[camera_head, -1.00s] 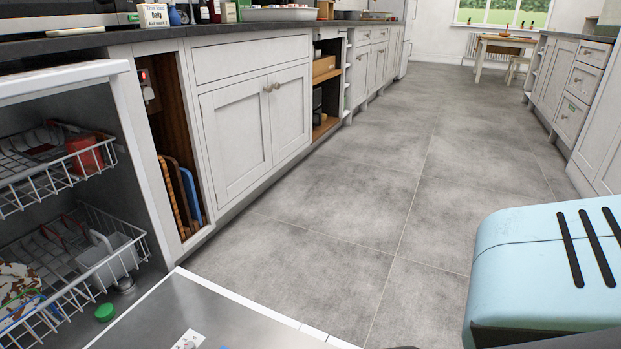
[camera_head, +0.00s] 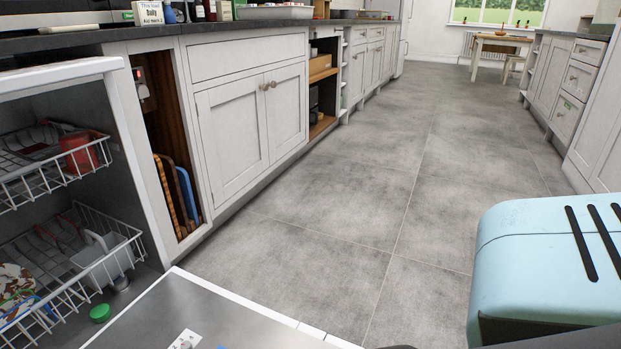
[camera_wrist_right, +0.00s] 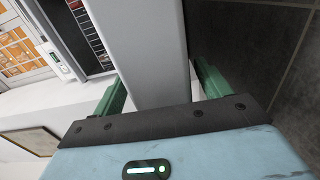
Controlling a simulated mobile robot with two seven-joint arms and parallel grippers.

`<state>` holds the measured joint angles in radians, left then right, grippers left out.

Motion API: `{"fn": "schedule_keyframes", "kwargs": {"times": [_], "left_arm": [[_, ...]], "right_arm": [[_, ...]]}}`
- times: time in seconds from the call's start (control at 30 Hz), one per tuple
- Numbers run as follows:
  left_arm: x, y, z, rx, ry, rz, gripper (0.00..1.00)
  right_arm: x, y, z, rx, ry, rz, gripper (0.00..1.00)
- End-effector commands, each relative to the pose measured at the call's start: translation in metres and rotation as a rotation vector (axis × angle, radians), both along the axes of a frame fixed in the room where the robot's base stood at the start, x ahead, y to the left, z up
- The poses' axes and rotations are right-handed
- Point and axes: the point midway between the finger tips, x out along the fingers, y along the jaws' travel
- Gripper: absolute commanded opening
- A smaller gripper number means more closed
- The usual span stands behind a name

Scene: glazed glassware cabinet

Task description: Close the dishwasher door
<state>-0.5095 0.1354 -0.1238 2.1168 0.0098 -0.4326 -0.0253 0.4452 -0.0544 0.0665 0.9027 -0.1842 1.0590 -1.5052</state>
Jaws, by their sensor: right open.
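The dishwasher stands open at the left of the head view. Its door (camera_head: 225,320) is folded down, with its inner face up, at the bottom of that view. In the right wrist view, my right gripper (camera_wrist_right: 160,75) is open, with its green fingers on either side of a pale panel (camera_wrist_right: 150,40) that looks like the door's edge. I cannot tell whether the fingers touch it. In the head view my light blue right arm shows at the lower right, while the fingers are out of frame. My left gripper is not in view.
The upper rack (camera_head: 60,178) holds a red item, and the lower rack (camera_head: 85,275) holds dishes. A green round item (camera_head: 100,313) lies below the lower rack. Cabinets (camera_head: 250,130) line the left side. The grey floor (camera_head: 340,200) beyond the door is clear.

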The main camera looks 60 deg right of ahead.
Motion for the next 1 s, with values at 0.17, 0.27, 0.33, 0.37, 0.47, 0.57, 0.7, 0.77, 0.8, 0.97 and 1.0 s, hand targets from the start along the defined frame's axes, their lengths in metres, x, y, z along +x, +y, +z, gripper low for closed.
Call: {"fn": "schedule_keyframes", "kwargs": {"times": [0.17,0.27,0.33,0.37,0.47,0.57,0.7,0.77,0.8,0.97,1.0], "left_arm": [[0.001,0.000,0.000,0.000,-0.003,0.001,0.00],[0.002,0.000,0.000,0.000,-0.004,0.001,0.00],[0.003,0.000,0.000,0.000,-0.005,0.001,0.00],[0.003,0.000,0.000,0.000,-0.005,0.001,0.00],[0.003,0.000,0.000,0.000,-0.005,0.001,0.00],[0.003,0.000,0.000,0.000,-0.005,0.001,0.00],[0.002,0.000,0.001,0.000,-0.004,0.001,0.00],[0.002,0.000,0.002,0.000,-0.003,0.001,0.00],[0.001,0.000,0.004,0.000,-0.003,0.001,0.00],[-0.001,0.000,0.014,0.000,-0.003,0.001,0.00],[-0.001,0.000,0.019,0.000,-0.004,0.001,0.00]], "right_arm": [[0.000,0.000,0.000,0.000,0.000,0.000,0.63],[0.000,0.000,0.000,0.000,0.000,0.000,0.50],[-0.001,0.000,0.000,0.000,0.001,0.000,0.41],[-0.001,0.000,0.000,0.000,0.001,0.000,0.37],[-0.001,0.000,0.000,0.000,0.002,0.000,0.24],[-0.001,0.000,-0.001,0.000,0.003,0.000,0.15],[-0.001,0.000,0.001,0.000,0.006,0.000,0.15],[-0.002,0.000,0.003,-0.001,0.009,0.000,0.15],[-0.002,0.000,0.005,-0.001,0.012,0.000,0.15],[-0.002,0.000,0.019,-0.003,0.030,0.000,0.15],[-0.002,0.000,0.025,-0.004,0.035,0.000,0.15]]}}
